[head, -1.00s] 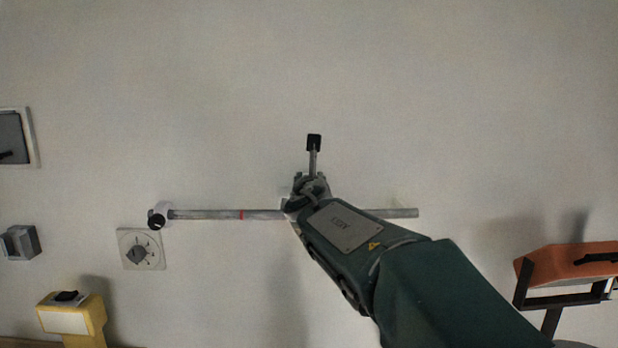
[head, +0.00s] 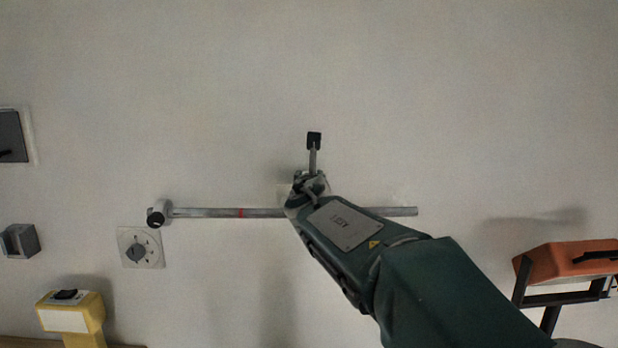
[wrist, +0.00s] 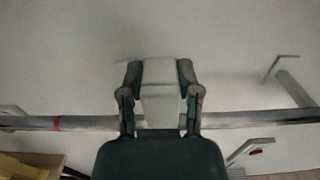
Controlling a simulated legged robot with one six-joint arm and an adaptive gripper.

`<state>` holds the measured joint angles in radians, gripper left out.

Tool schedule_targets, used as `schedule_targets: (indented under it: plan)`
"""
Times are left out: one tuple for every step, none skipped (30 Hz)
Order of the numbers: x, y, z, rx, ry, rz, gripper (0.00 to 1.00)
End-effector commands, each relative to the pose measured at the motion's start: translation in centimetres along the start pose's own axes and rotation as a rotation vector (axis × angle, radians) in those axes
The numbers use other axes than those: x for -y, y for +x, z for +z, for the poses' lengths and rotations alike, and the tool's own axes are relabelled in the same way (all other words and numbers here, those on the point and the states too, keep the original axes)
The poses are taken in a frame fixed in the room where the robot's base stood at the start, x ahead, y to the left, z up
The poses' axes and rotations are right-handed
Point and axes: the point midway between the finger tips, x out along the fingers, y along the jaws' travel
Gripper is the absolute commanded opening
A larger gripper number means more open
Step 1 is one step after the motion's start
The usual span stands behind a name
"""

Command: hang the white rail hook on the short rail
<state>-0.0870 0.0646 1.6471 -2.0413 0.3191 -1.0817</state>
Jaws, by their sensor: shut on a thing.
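The white rail hook (wrist: 160,88) is a pale block between the two fingers of my gripper (wrist: 160,97) in the wrist view. The gripper is shut on it. The grey rail (wrist: 250,118) with a red band runs across behind the fingers. In the head view the rail (head: 205,213) lies level on the wall, and my gripper (head: 308,186) is at its middle-right part, right of the red band. The hook is mostly hidden there; only a pale edge shows beside the fingers. I cannot tell whether the hook touches the rail.
An orange case (head: 570,262) is at lower right.

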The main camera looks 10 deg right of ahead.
Motion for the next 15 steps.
schedule_targets:
  plan:
    - [0.00, 0.00, 0.01, 0.000, 0.000, 0.000, 0.16]
    - [0.00, 0.00, 0.01, 0.000, 0.000, 0.000, 0.16]
    - [0.01, 0.00, 0.01, 0.000, 0.000, 0.000, 0.16]
    - [0.01, 0.00, 0.01, 0.000, 0.000, 0.000, 0.16]
    - [0.01, 0.00, 0.01, 0.000, 0.000, 0.000, 0.16]
    - [0.01, 0.00, 0.01, 0.000, 0.000, 0.000, 0.16]
    - [0.01, -0.01, 0.01, 0.000, 0.000, 0.000, 0.16]
    - [0.01, 0.00, 0.00, 0.000, 0.000, 0.000, 0.16]
    - [0.01, 0.00, -0.04, 0.000, 0.000, 0.000, 0.16]
    - [0.01, 0.00, -0.09, 0.000, 0.000, 0.000, 0.16]
    - [0.01, 0.00, -0.16, 0.000, 0.000, -0.001, 0.16]
    - [0.02, 0.00, -0.26, -0.001, 0.001, -0.001, 0.16]
    - [0.02, 0.00, -0.33, -0.001, 0.001, -0.001, 0.16]
    - [0.02, 0.00, -0.40, -0.001, 0.001, -0.001, 0.16]
    - [0.02, 0.00, -0.47, -0.001, -0.001, -0.001, 0.16]
